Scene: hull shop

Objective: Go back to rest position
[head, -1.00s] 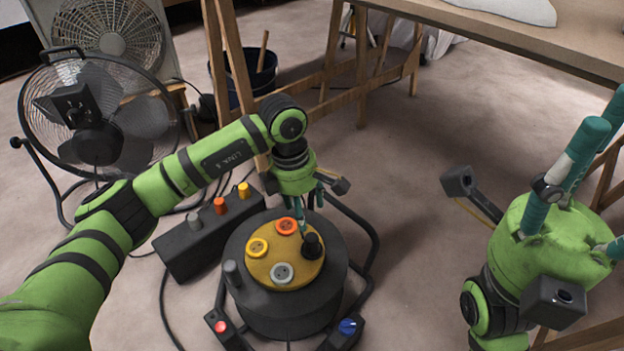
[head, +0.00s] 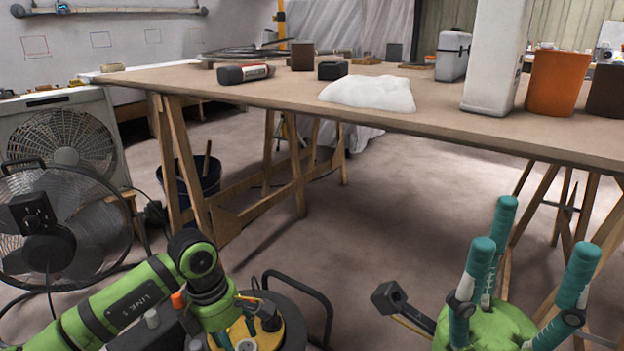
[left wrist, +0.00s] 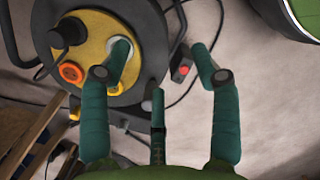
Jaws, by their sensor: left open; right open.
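My right gripper (head: 514,275) stands at the lower right of the head view, its teal fingers pointing up and spread apart, with nothing between them. My left arm comes in from the lower left, and its gripper (head: 232,345) points down at the bottom edge, partly cut off. In the left wrist view the left gripper (left wrist: 160,70) has its teal fingers spread and empty. They are above the edge of a round dark device with a yellow disc (left wrist: 88,48). One finger overlaps the disc in the picture; I cannot tell whether it touches.
A long wooden table (head: 420,128) on trestles crosses the back, holding a white cloth (head: 368,93), an orange pot (head: 556,84) and a white container (head: 494,60). A floor fan (head: 50,235) and a blue bucket (head: 198,178) stand at left. The middle floor is open.

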